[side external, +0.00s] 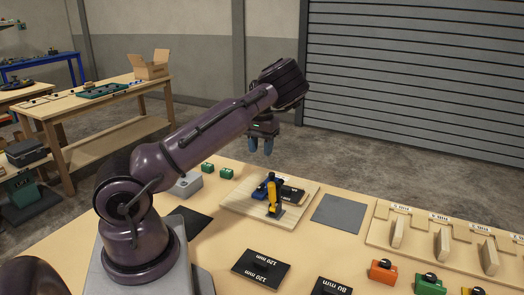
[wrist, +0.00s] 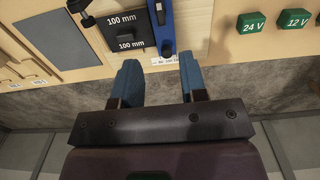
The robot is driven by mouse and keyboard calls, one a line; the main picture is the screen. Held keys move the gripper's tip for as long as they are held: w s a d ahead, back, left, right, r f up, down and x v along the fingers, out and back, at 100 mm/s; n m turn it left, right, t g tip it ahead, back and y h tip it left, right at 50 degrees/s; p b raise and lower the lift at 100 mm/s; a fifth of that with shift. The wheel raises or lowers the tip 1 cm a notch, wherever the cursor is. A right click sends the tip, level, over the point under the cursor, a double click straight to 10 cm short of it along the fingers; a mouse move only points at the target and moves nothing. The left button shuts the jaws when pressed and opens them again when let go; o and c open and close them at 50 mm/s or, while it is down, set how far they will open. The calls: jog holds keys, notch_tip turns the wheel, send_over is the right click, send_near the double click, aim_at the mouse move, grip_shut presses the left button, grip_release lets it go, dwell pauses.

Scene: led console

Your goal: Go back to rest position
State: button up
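My gripper (side external: 261,147) hangs in the air above the far part of the workbench, its fingers pointing down. In the wrist view its two blue fingertips (wrist: 158,72) are spread apart with a clear gap and nothing held between them. Below it is a wooden board (side external: 238,205) carrying a blue tool (side external: 266,187), a yellow tool (side external: 274,198) and a black block. In the wrist view the blue tool (wrist: 161,28) lies past the fingertips, beside a black block marked 100 mm (wrist: 122,25).
Black 120 mm (side external: 261,269) and 80 mm plates and coloured blocks lie in front. Air around the arm is clear.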

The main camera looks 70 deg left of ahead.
jog(key=w+a+r+m+t+y, duration=0.4)
jog(key=r+m+t+y, duration=0.1)
jog(key=y, duration=0.3)
jog(key=s+d+r+m+h, duration=0.1)
jog(key=s+d+r, duration=0.3)
jog(key=d, duration=0.8)
jog(key=s+d+r+m+h, duration=0.1)
jog(key=s+d+r+h, duration=0.3)
jog(key=d, duration=0.9)
jog(key=s+d+r+m+h, duration=0.2)
jog(key=s+d+r, duration=0.4)
jog(key=d, duration=0.6)
jog(key=shift+s+d+t+h, duration=0.3)
jog(key=shift+s+h, duration=0.2)
jog(key=shift+s, duration=0.5)
